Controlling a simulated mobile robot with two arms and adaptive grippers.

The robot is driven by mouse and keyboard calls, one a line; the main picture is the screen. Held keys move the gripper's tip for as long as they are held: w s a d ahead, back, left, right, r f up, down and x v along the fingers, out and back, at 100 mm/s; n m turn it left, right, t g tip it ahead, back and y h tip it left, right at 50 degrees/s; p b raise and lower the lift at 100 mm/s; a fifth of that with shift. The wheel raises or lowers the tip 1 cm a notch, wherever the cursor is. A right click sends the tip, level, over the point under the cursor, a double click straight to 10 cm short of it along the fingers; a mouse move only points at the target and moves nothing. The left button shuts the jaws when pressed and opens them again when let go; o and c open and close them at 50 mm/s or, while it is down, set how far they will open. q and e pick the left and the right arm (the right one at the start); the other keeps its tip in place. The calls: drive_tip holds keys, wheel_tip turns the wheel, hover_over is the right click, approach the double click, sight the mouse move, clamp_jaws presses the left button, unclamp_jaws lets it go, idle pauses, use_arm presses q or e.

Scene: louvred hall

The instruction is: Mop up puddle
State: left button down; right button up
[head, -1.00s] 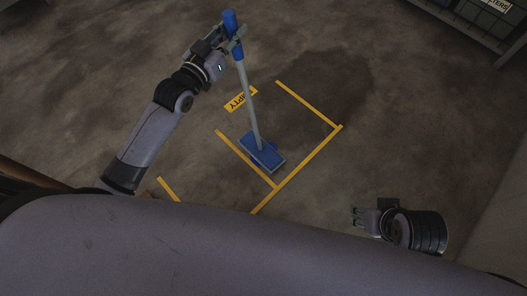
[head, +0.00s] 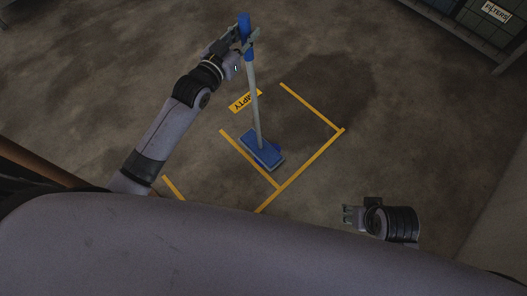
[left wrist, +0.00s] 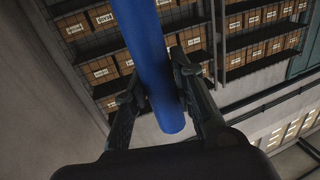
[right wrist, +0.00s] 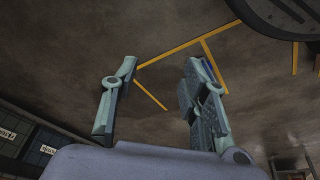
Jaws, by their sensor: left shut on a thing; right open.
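A mop with a blue top grip (head: 244,22), a grey pole (head: 255,100) and a flat blue head (head: 261,149) stands tilted. Its head appears to be on the floor inside a yellow-taped bay. My left gripper (head: 247,42) is shut on the mop's blue upper part, which also shows between its fingers in the left wrist view (left wrist: 150,65). A dark, wet-looking patch (head: 335,85), likely the puddle, lies right of the mop, partly across the yellow tape. My right gripper (head: 348,214) is open and empty, low at the right; its spread fingers show in the right wrist view (right wrist: 160,72).
Yellow floor tape (head: 308,163) and a yellow label (head: 246,100) mark the bay. A rack with crates (head: 482,22), one labelled FILTERS, stands at the top right. A pale wall or panel (head: 495,215) borders the right side. The floor around the patch is clear.

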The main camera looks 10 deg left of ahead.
use_arm(q)
drive_tip(key=w+d, duration=0.2)
drive_tip(key=d, duration=0.5)
drive_tip(key=w+d, duration=0.3)
drive_tip(key=d, duration=0.5)
drive_tip(key=shift+w+d+r, duration=0.15)
drive_tip(key=shift+w+d, duration=0.05)
drive_tip(key=shift+d, duration=0.1)
use_arm(e)
drive_tip(key=x, duration=0.3)
drive_tip(key=shift+d+f, duration=0.15)
drive_tip(key=shift+d, duration=0.1)
use_arm(q)
drive_tip(key=shift+a+p, duration=0.1)
drive_tip(key=shift+p, duration=0.25)
use_arm(e)
drive_tip(key=shift+s, duration=0.1)
